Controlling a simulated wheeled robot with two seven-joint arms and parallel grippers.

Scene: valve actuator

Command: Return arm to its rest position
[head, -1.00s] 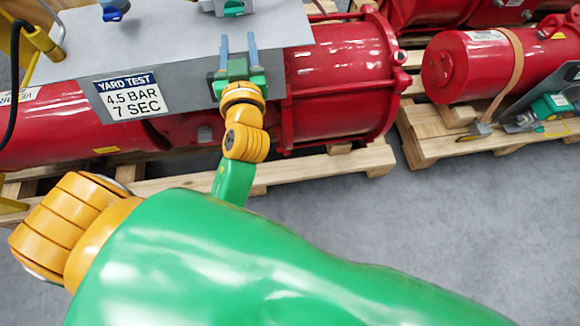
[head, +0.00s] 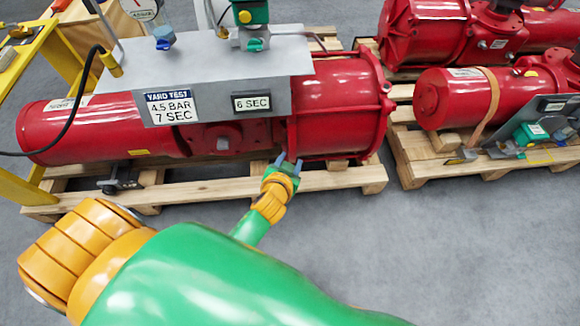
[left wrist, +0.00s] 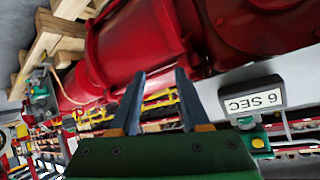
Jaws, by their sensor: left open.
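My left gripper (head: 287,164) is open and empty in front of the red valve actuator (head: 340,100), near the front edge of its wooden pallet (head: 315,180). In the left wrist view its two blue-grey fingers (left wrist: 157,90) stand apart with nothing between them. My green and orange left arm fills the lower part of the head view. The grey panel (head: 215,70) over the actuator carries a "YARD TEST 4.5 BAR 7 SEC" label (head: 171,107) and a "6 SEC" plate (head: 252,102), which also shows in the left wrist view (left wrist: 252,98). My right gripper is not in view.
A blue knob (head: 161,38) and a green box (head: 250,12) are on the panel. A yellow frame (head: 25,70) with a black hose stands at left. More red actuators (head: 455,97) rest on a pallet at right. The grey floor (head: 430,240) is clear at lower right.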

